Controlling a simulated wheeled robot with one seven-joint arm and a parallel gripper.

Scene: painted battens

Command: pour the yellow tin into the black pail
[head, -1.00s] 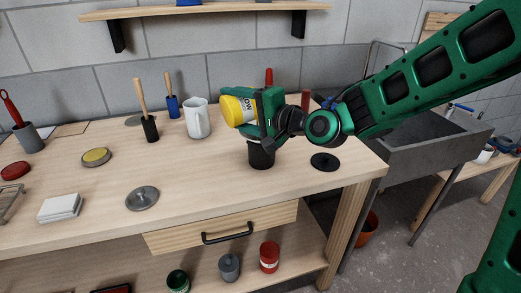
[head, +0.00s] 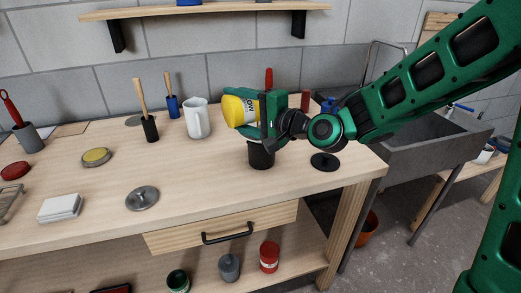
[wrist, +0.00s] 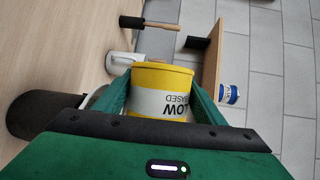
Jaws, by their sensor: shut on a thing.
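The yellow tin (head: 238,112), with a white label, is held on its side by my gripper (head: 262,112). It is above the black pail (head: 261,155), which stands upright near the table's front right. In the wrist view the tin (wrist: 162,78) sits between my two fingers (wrist: 160,100), which are shut on it. The dark pail (wrist: 40,115) shows at the left there, partly behind my gripper. A pale patch shows by the pail's rim; I cannot tell what it is. The tin's mouth and any flow are not clearly visible.
A white mug (head: 197,119) stands left of the pail. A black disc (head: 325,162) lies to its right. A grey lid (head: 142,198) and brushes in holders are further left on the table (head: 200,180). Red and blue handles stand behind my gripper.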

